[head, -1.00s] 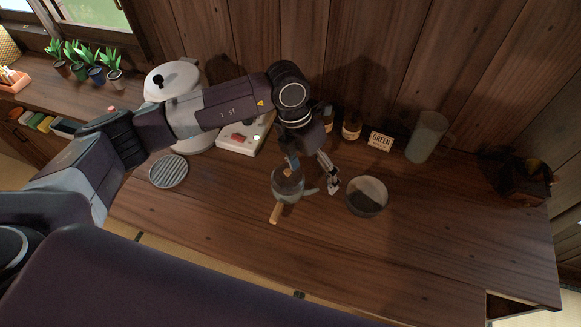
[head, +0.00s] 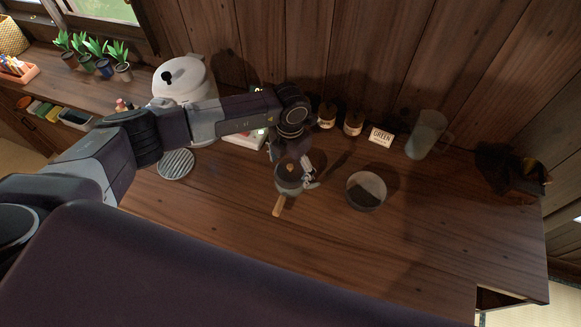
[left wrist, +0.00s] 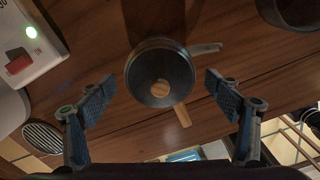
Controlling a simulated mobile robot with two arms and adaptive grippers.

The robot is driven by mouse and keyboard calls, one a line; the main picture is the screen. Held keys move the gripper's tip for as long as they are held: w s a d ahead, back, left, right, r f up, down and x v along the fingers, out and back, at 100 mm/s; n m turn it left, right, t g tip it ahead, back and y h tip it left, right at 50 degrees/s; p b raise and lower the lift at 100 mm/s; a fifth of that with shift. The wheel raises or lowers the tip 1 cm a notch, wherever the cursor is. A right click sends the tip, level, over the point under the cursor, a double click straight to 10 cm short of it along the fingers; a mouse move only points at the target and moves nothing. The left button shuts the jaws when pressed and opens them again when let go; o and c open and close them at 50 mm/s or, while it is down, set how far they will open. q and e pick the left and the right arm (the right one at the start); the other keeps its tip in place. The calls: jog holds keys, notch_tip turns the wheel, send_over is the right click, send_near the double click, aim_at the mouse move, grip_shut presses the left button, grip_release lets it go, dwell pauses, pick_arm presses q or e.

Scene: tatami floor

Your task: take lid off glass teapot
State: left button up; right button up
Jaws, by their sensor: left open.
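The glass teapot (head: 287,184) stands on the wooden counter with a wooden side handle (head: 278,206). In the left wrist view its dark round lid (left wrist: 172,68) is on top, with a wooden knob (left wrist: 160,89) and the spout pointing right. My left gripper (head: 291,163) is open and empty over the teapot. In the left wrist view its two fingers (left wrist: 158,96) stand on either side of the lid, apart from it in the picture. The height gap is hard to judge. My right gripper is not in view.
A dark bowl (head: 366,191) stands right of the teapot. Jars, a "GREEN" sign (head: 381,137) and a glass pitcher (head: 427,134) line the back. The front counter is clear.

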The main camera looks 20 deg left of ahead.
pick_arm(q)
jog(key=c, duration=1.1)
jog(key=shift+r, duration=0.1)
jog(key=shift+c, duration=0.2)
